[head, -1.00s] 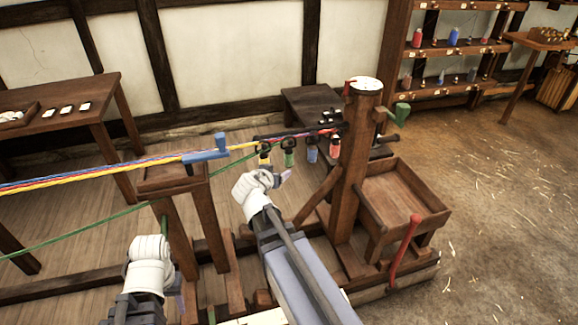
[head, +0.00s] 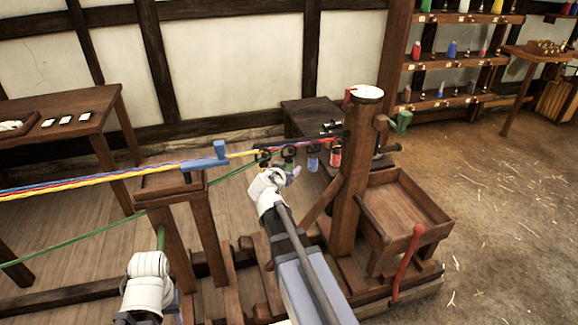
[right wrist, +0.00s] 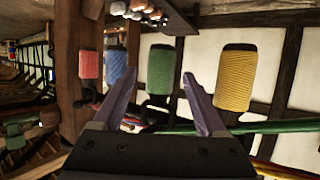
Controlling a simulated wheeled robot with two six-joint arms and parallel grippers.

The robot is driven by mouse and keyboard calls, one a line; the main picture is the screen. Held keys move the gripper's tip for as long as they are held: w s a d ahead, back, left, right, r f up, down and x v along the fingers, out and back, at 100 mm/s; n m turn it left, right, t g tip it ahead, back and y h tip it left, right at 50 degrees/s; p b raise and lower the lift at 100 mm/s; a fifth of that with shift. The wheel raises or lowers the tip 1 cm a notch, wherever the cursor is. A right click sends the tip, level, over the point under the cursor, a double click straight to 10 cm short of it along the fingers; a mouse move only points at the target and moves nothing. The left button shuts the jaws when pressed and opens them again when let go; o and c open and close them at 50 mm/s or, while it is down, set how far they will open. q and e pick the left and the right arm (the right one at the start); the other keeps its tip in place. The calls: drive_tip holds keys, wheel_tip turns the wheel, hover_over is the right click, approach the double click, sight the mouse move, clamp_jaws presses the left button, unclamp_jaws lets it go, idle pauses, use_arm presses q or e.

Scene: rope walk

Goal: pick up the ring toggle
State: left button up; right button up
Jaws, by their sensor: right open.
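I cannot tell for sure which piece is the ring toggle. Small coloured cylinders hang from dark hooks near the post; a blue one (head: 312,158) and a red one (head: 335,157) show clearly. In the right wrist view the red (right wrist: 89,65), blue (right wrist: 116,68), green (right wrist: 160,70) and yellow (right wrist: 236,78) cylinders appear in a row. My right gripper (head: 292,174) is just below and in front of the row. Its open fingers (right wrist: 160,82) point toward the green cylinder, with nothing held. My left gripper (head: 172,298) is low at left, mostly hidden behind its white wrist.
Taut coloured ropes (head: 100,177) run from the left to the post (head: 348,190), through a blue bar tool (head: 205,162). A wooden tray (head: 405,212) and a red lever (head: 407,262) stand right of the post. Open floor lies further right.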

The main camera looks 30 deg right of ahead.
sight(288, 168)
drive_tip(key=x, duration=0.3)
drive_tip(key=shift+b, duration=0.35)
drive_tip(key=shift+a, duration=0.1)
drive_tip(key=shift+r, duration=0.1)
clamp_jaws()
